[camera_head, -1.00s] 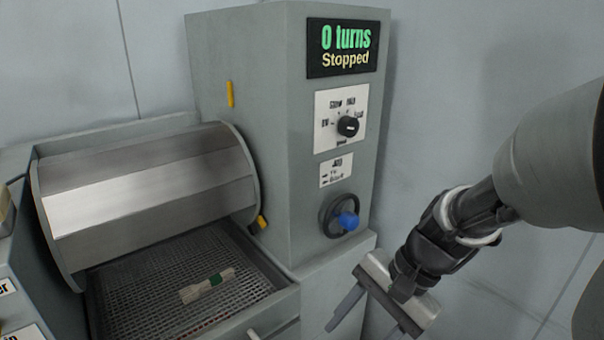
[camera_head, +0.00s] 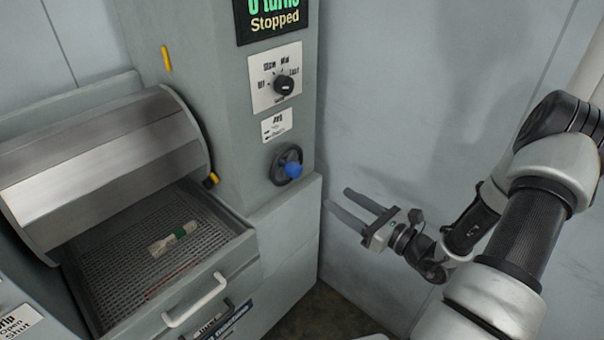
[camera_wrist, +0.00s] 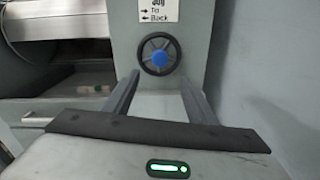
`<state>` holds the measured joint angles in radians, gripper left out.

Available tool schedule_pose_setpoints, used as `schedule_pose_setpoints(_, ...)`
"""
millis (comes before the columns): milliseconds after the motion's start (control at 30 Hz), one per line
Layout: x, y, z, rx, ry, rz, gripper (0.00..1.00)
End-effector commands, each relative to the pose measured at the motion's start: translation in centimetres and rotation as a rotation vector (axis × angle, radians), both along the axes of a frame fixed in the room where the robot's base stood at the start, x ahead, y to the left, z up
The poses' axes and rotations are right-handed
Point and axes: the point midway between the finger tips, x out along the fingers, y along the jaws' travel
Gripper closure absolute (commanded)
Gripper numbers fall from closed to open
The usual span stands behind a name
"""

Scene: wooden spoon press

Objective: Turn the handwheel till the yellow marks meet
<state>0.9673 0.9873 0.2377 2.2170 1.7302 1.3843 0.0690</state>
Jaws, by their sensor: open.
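The black handwheel (camera_head: 278,169) with a blue knob (camera_head: 293,170) sits on the front of the grey cabinet, below the jog label (camera_head: 277,126). In the wrist view the handwheel (camera_wrist: 148,45) is straight ahead, beyond and between my fingers. One yellow mark (camera_head: 166,58) is on the cabinet side. The other yellow mark (camera_head: 211,179) is low on the drum's (camera_head: 100,160) right rim, well below the first. My gripper (camera_head: 346,206) is open and empty, to the right of the handwheel and apart from it.
A speed dial (camera_head: 284,84) and a display reading "Stopped" (camera_head: 275,21) are above the handwheel. A mesh tray (camera_head: 110,285) holds a pale piece with a green band (camera_head: 174,239). A drawer handle (camera_head: 196,301) juts out below. Grey wall is at the right.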

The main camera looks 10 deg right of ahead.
Motion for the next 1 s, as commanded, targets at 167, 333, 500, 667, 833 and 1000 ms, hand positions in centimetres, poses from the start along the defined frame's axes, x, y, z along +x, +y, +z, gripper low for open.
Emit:
schedule_pose_setpoints(167,3.2,2.4,0.0,0.0,-0.001,0.006,0.48)
schedule_pose_setpoints(333,6.3,4.5,0.0,-0.002,-0.001,0.007,0.48)
schedule_pose_setpoints(500,9.2,6.5,0.0,-0.002,-0.001,0.007,0.48)
schedule_pose_setpoints(667,11.2,7.7,0.0,-0.002,-0.001,0.005,0.48)
schedule_pose_setpoints(833,12.3,8.4,0.0,-0.002,0.001,0.004,0.48)
schedule_pose_setpoints(1000,12.5,8.5,0.0,-0.002,0.001,0.003,0.48)
